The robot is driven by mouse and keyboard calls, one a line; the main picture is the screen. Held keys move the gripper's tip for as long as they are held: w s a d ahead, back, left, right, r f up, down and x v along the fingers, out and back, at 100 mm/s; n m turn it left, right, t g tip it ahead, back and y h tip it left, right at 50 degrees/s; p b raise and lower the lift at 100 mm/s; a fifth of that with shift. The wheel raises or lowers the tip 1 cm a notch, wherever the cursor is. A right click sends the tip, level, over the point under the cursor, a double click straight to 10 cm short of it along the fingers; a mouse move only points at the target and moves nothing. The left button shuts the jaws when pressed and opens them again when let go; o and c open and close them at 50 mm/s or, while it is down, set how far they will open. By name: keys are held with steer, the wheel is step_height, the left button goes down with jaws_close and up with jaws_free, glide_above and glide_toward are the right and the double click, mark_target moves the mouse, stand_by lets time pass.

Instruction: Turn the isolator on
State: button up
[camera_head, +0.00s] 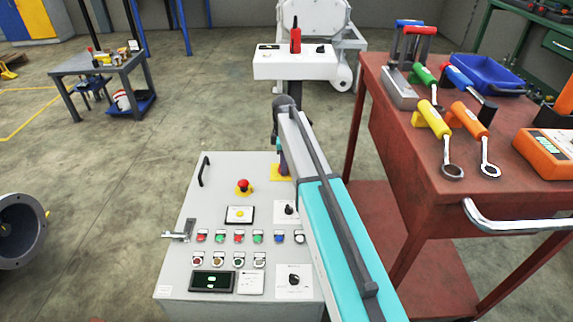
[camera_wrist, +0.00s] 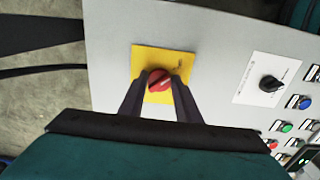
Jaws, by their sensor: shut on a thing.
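The isolator is a red rotary knob (camera_wrist: 159,80) on a yellow square plate (camera_wrist: 176,62) on the grey control panel. In the wrist view my gripper (camera_wrist: 158,86) has its two dark fingers on either side of the red knob, shut on it. The white mark on the knob lies at a slant.
The grey control panel (camera_head: 180,260) carries a red emergency stop (camera_head: 243,186), a black rotary switch (camera_head: 289,208) and several coloured buttons. A red tool cart (camera_head: 400,150) with wrenches stands close on the right. A white machine (camera_head: 295,62) stands behind. Open floor lies left.

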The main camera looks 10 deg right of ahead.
steer(key=shift+s+a+r+p, duration=0.15)
steer(key=shift+a+p, duration=0.15)
steer(key=shift+p, duration=0.25)
steer(key=shift+m+p, duration=0.3)
steer(key=shift+m, duration=0.1)
steer(key=shift+a+m+p, duration=0.15)
steer(key=shift+m+p, duration=0.65)
steer(key=shift+p, duration=0.35)
steer(key=m+p, duration=0.5)
steer(key=p, duration=0.1)
steer(key=shift+m+p, duration=0.35)
steer(key=shift+m, duration=0.05)
steer(key=m+p, duration=0.4)
steer(key=m, duration=0.1)
steer(key=shift+w, duration=0.2)
steer(key=shift+w+m+p, duration=0.1)
steer(key=shift+m+p, duration=0.85)
steer(key=shift+m, duration=1.35)
steer(key=shift+d, duration=0.2)
